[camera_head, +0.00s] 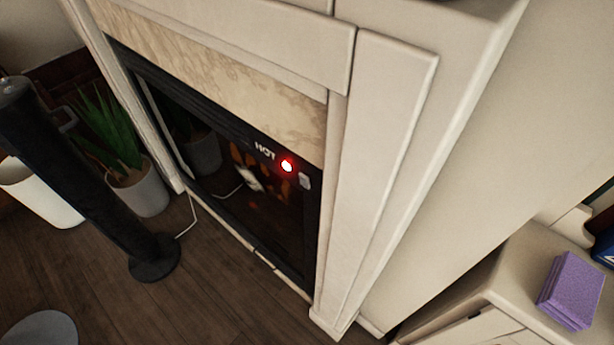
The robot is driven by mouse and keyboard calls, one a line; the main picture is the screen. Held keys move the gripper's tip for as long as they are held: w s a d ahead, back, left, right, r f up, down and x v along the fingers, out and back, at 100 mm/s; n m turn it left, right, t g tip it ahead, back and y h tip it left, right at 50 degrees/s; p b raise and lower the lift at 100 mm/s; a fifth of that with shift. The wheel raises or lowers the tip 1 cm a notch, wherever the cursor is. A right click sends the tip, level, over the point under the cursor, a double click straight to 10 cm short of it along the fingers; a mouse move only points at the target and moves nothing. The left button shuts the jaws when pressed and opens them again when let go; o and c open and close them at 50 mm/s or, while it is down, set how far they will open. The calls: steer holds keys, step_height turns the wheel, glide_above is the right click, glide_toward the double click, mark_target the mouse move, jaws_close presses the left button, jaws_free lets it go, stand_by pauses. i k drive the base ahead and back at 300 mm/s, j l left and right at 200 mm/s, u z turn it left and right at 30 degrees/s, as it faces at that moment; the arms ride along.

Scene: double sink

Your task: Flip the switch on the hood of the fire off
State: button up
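The fireplace (312,215) has a black frame and a dark glass front, set in a cream surround with a marbled panel above. On the right of its black top strip, or hood, a round light (287,166) glows red beside the word "HOT". Just right of the light is a small pale switch (305,181). I cannot tell its position in detail. An orange glow shows behind the glass. My gripper is not in view.
A tall black cylinder on a round base (153,258) stands left of the fireplace, with a pale cable on the wooden floor. A potted plant (139,190) is behind it. A cabinet (505,285) with a purple sponge (570,290) is at lower right.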

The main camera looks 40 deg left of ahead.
mark_target(304, 182)
steer(key=i+l+u, duration=0.1)
steer(key=u, duration=1.2)
